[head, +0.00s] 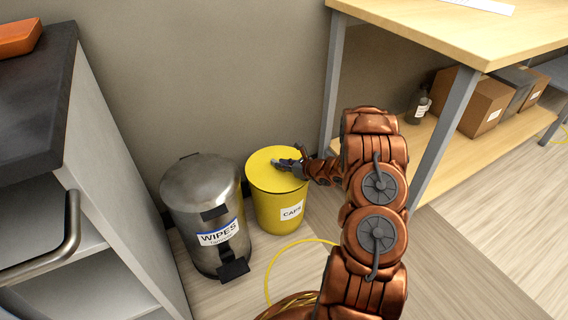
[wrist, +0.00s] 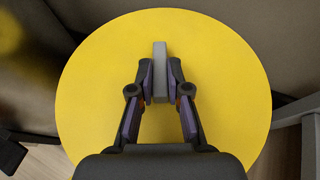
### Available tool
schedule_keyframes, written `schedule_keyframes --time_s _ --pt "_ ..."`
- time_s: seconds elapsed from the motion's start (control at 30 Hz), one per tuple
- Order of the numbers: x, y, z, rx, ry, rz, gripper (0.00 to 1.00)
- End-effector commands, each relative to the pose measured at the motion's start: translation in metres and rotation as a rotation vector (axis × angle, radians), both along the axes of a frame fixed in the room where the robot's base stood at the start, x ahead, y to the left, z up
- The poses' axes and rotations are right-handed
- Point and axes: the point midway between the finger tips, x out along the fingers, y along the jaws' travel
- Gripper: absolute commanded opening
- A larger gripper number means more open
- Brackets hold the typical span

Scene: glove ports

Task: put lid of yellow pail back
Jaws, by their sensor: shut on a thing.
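The yellow pail (head: 281,212) stands on the floor by the wall, with a label reading "CAPS". Its yellow lid (head: 268,164) sits over the pail's top in the head view, and no clear gap shows between them. In the wrist view the lid (wrist: 226,85) fills most of the picture as a yellow disc with a grey bar handle (wrist: 160,62). My gripper (head: 299,162) is above the lid. In the wrist view my gripper (wrist: 160,82) is shut on the grey handle, one finger on each side. The pail's body is hidden there.
A steel pedal bin (head: 205,212) labelled "WIPES" stands close at the pail's left. A wooden bench (head: 470,30) with a grey leg (head: 334,85) is at the right. A yellow cable (head: 280,258) lies on the floor in front. A dark-topped cabinet (head: 95,140) stands at the left.

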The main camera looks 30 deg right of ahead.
Motion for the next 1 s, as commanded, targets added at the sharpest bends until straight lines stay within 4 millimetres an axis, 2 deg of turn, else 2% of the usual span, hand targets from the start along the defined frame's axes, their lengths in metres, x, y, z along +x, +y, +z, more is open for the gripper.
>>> schedule_keyframes --time_s 1.0 --pt "0.0006 0.0003 -0.0087 0.000 -0.002 0.001 0.00"
